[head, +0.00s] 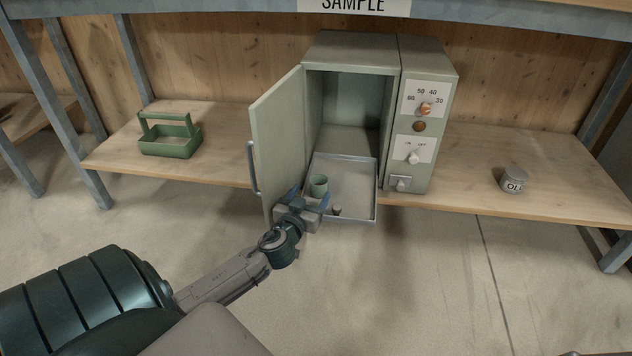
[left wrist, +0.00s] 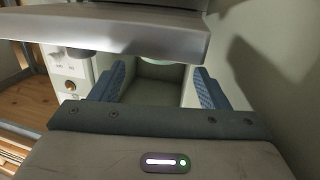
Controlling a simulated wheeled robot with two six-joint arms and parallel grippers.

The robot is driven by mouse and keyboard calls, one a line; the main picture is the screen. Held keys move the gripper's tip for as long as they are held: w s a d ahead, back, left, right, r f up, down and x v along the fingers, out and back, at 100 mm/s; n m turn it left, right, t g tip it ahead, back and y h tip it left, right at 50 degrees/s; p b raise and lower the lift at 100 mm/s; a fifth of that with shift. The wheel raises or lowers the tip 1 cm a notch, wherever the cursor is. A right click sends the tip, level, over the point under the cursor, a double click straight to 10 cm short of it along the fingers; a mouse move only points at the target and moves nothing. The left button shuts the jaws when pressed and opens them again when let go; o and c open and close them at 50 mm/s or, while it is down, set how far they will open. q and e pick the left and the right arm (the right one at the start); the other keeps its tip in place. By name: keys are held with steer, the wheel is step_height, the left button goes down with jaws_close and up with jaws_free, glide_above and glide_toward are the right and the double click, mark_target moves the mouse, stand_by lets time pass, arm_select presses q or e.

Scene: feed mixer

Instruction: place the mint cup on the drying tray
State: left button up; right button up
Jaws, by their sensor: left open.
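The mint cup (head: 318,183) stands upright near the left side of the drying tray (head: 358,192). This shallow grey tray sticks out from the open cabinet. My left gripper (head: 311,198) is open at the tray's front left, its blue fingers close in front of the cup; I cannot tell whether they touch it. In the left wrist view the left gripper (left wrist: 158,88) has its two blue fingers well apart. A pale curved edge shows beyond them, too little to identify.
The cabinet (head: 350,50) has its door (head: 277,140) swung open on the left, close beside my left gripper. A small dark knob (head: 337,210) is at the tray's front. A green caddy (head: 170,138) stands left on the shelf, a labelled grey tin (head: 514,180) right.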

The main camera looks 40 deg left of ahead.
arm_select(q)
steer(key=v, duration=0.4)
steer(key=shift+s+d+p, duration=0.15)
steer(key=shift+s+p, duration=0.2)
steer(key=shift+c, duration=0.4)
stand_by(0.5)
